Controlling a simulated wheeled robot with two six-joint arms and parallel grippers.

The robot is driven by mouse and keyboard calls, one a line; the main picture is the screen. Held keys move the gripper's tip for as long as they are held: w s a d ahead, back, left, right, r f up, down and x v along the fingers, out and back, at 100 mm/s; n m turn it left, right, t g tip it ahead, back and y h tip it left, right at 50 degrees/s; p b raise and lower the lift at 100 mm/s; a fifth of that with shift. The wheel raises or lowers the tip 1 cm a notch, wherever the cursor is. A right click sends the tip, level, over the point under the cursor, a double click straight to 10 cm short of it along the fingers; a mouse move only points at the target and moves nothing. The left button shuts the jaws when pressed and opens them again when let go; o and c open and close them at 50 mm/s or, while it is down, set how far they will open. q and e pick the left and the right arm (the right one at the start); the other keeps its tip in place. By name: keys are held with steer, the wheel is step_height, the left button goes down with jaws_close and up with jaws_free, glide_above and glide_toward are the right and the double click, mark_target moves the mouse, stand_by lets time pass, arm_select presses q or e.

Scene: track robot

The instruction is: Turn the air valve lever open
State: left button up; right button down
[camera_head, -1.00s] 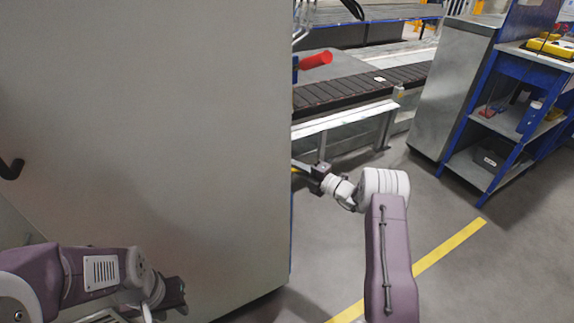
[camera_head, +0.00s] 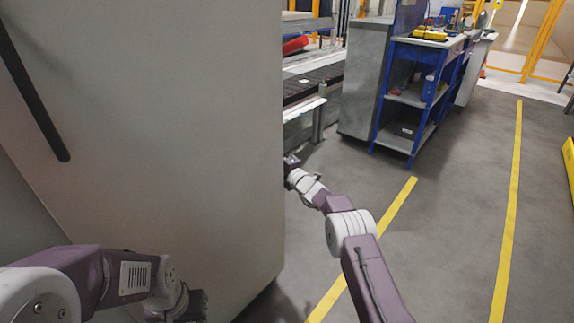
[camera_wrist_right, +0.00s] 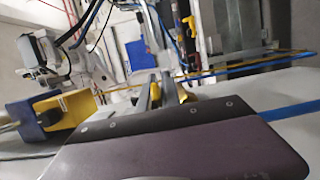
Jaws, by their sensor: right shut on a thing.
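In the head view my right gripper (camera_head: 290,165) is at the right edge of the large grey cabinet (camera_head: 170,130), and its tips are partly hidden behind that edge. In the right wrist view the gripper's grey fingers (camera_wrist_right: 150,95) are close together around a small yellow piece (camera_wrist_right: 184,91). This piece looks like the air valve lever, but it is blurred and its angle cannot be told. The valve body cannot be made out. My left gripper (camera_head: 188,304) is low at the left in front of the cabinet, and its jaws cannot be made out.
A blue-framed shelf bench (camera_head: 410,95) and a grey cabinet (camera_head: 363,80) stand beyond my right arm. A conveyor (camera_head: 312,82) runs behind the large cabinet. A yellow and blue part (camera_wrist_right: 50,113) shows in the right wrist view.

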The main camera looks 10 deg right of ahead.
stand_by(0.3)
steer(key=c, duration=1.6)
jaws_free()
steer(key=shift+o, duration=0.2)
steer(key=p+v, duration=0.5)
steer(key=v, duration=0.4)
steer(key=shift+s, duration=0.1)
